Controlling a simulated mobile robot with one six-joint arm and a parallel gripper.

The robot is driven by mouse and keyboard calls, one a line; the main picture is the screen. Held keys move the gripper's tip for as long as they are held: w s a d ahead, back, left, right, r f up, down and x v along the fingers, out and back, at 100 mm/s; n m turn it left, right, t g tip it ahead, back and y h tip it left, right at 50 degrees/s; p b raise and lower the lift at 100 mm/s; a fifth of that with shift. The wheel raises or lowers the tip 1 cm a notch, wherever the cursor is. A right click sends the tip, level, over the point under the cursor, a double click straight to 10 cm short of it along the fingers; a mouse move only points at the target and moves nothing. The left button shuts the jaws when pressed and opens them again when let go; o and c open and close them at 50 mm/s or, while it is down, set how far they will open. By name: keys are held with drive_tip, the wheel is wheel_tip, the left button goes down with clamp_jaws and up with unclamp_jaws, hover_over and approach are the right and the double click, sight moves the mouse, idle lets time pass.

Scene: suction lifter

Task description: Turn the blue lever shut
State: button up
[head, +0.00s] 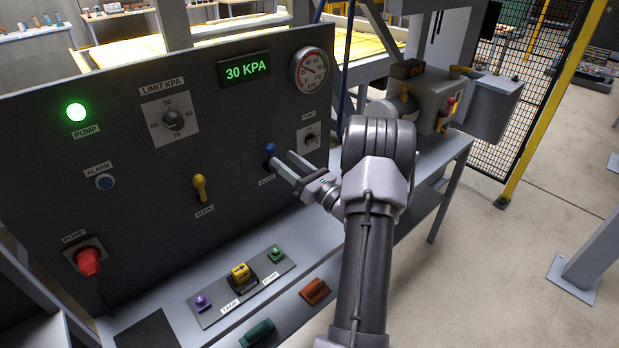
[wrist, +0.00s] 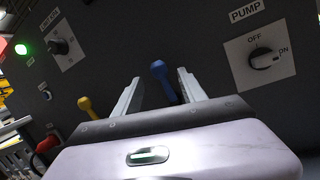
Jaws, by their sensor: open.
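The blue lever (head: 270,149) is on the dark panel, right of the middle, with its knob end up. Its label below is partly covered by my gripper. My gripper (head: 282,168) is open, close in front of the lever. In the wrist view the blue lever (wrist: 161,75) shows between the two open fingers (wrist: 158,84), its lower part hidden behind the gripper body. I cannot tell whether a finger touches it.
A yellow MAIN lever (head: 200,187) stands to the left. A PUMP knob (wrist: 265,60) sits close on the right, pointing to ON. A green lamp (head: 76,112) is lit and the display (head: 246,69) reads 30 KPA. A shelf with buttons (head: 240,285) juts out below.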

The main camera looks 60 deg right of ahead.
drive_tip(key=v, duration=1.2)
drive_tip(key=shift+s+p, duration=0.3)
drive_tip(key=shift+p, duration=0.05)
